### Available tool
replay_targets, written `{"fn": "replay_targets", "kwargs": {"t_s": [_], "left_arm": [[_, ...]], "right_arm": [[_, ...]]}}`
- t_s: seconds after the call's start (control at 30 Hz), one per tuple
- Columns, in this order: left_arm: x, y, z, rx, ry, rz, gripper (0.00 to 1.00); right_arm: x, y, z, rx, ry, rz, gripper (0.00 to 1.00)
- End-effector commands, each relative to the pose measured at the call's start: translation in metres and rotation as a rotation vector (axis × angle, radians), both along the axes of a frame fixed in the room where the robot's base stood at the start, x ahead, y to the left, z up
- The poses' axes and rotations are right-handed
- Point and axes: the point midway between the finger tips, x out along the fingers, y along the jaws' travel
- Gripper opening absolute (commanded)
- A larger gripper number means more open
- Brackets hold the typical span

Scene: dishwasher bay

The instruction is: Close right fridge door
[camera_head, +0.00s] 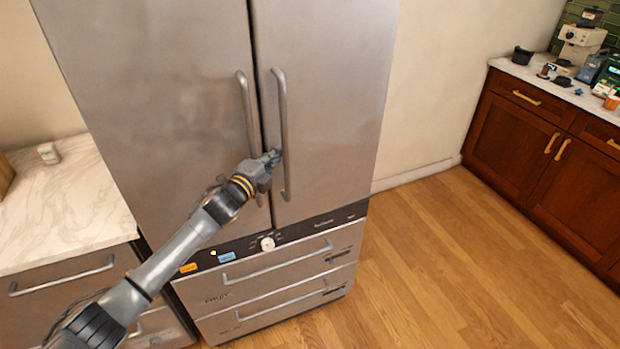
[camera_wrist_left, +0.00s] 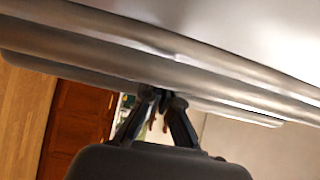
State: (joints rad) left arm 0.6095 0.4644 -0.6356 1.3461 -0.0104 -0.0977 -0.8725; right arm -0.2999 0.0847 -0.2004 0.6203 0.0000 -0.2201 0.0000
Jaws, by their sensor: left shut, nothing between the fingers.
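The right fridge door (camera_head: 335,105) is a tall brushed-metal panel beside the left fridge door (camera_head: 150,100). A narrow dark gap runs between them, and I cannot tell whether the right door is fully flush. My left gripper (camera_head: 272,158) is shut and empty, with its fingertips at the right door's vertical handle (camera_head: 283,130). The left wrist view shows its fingers (camera_wrist_left: 162,98) close together under a long metal bar (camera_wrist_left: 120,62); contact is unclear. My right gripper is not in view.
The left door's handle (camera_head: 247,110) stands close behind my left gripper. Drawers (camera_head: 280,275) lie below the doors. A marble counter (camera_head: 60,205) is at the left. Dark wood cabinets (camera_head: 540,150) stand at the right, with open wooden floor (camera_head: 450,270) before them.

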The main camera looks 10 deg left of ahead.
Motion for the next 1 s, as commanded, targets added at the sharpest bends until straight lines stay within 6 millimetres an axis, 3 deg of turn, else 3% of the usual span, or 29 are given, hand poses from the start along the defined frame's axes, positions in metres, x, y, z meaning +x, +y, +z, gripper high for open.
{"fn": "replay_targets", "kwargs": {"t_s": [0.43,0.8,1.0], "left_arm": [[-0.012,-0.001,-0.001,-0.003,-0.001,-0.011,0.0],[-0.081,0.03,-0.003,-0.001,0.004,-0.006,0.0],[-0.105,0.041,-0.002,-0.002,0.002,-0.004,0.0]], "right_arm": [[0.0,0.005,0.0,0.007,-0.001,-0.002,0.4],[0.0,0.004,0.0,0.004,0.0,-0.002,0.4],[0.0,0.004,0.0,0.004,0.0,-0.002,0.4]]}}
